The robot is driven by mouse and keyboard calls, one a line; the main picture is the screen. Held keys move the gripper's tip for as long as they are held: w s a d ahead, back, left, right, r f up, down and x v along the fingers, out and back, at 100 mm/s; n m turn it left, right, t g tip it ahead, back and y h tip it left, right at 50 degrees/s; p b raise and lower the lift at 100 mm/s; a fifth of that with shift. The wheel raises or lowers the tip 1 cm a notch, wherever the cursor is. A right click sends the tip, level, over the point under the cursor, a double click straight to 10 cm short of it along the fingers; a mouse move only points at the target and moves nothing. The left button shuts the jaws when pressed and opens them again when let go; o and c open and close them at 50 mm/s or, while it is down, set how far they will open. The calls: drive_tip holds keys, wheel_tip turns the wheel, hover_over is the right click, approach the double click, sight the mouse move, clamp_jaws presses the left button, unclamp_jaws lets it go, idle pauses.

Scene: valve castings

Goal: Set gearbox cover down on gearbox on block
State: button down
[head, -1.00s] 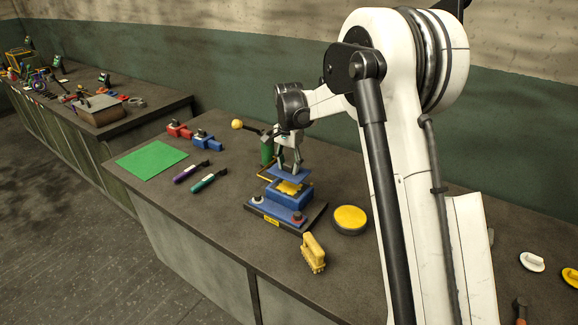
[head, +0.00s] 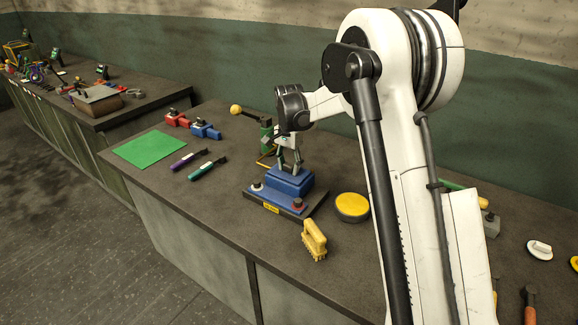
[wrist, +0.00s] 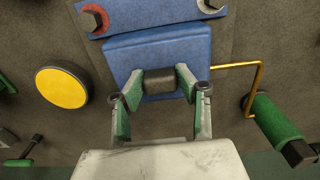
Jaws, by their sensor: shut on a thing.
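The blue gearbox cover (head: 293,175) is a plate with a dark grip block, which shows between my fingertips in the wrist view. My gripper (wrist: 160,83) is shut on that grip block. The cover lies level over the blue gearbox (head: 291,189), with no gap visible between them in the head view. The gearbox stands on a dark block (head: 313,211) with a blue front strip. In the wrist view the cover (wrist: 155,52) hides the gearbox's inside. In the head view my gripper (head: 288,170) is above the cover, its tips partly unclear.
A yellow-topped round tin (head: 351,207) and a yellow brush (head: 314,240) are close on the right and front. A green tool (wrist: 275,122) with a bent yellow rod is near the gripper. A green mat (head: 150,149) and two handled tools lie left.

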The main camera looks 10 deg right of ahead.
drive_tip(key=shift+f, duration=0.25)
drive_tip(key=c, duration=1.2)
unclamp_jaws()
drive_tip(key=shift+o, duration=0.2)
wheel_tip(320, 180, up, 12)
wheel_tip(320, 180, down, 12)
drive_tip(key=shift+r, duration=0.2)
idle(0.4)
drive_tip(key=shift+f+b, duration=0.1)
drive_tip(key=shift+b, duration=0.25)
